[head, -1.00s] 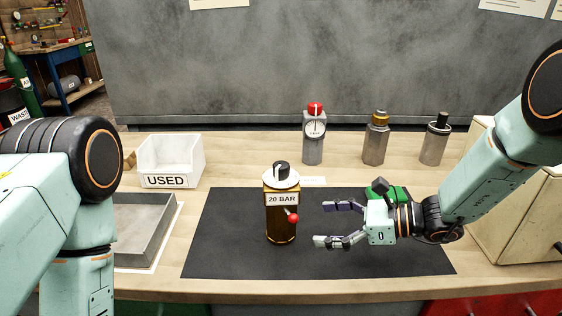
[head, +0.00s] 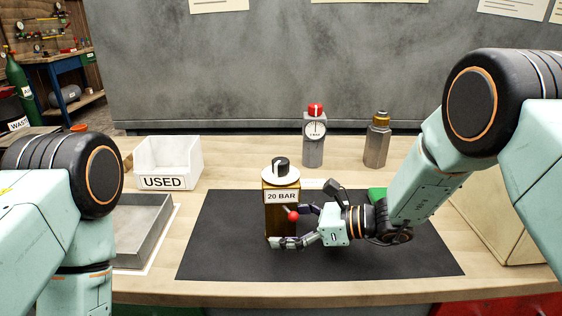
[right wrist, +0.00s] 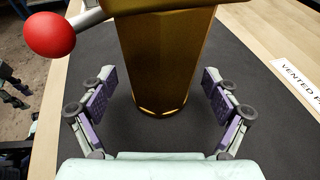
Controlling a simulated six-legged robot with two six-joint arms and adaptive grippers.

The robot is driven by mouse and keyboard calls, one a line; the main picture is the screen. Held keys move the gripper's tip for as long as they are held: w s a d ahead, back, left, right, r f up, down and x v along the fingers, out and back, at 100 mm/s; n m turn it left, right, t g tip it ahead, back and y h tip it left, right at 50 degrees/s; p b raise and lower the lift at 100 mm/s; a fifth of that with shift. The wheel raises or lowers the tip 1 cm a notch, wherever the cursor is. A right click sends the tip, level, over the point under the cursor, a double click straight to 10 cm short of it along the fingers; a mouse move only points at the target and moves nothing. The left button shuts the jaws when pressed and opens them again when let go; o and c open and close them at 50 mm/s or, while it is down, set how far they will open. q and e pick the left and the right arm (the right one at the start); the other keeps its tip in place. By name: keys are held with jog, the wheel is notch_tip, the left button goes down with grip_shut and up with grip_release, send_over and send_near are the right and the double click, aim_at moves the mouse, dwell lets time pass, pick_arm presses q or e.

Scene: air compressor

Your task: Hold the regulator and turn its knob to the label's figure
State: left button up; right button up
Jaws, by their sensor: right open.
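The regulator (head: 280,218) is a brown-gold upright body on the black mat, with a "20 BAR" label (head: 281,197) on its front. On top are a white disc (head: 270,179) and a black knob (head: 281,164) with a pale mark; the disc's figures are too small to read. A red ball lever (head: 293,216) sticks out at its front right. My right gripper (head: 290,229) is open, low at the regulator's right. In the right wrist view, its fingers (right wrist: 158,92) stand apart, one each side of the body (right wrist: 160,65), with gaps visible. My left gripper is out of view.
A white "USED" bin (head: 168,182) and a grey tray (head: 142,232) are at left. A red-capped gauge unit (head: 314,150) and a brass-topped unit (head: 377,145) stand behind the black mat (head: 225,255). A beige box (head: 500,222) is at right. The mat's front is clear.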

jog(key=c, duration=1)
jog(key=shift+c, duration=0.2)
dwell(0.5)
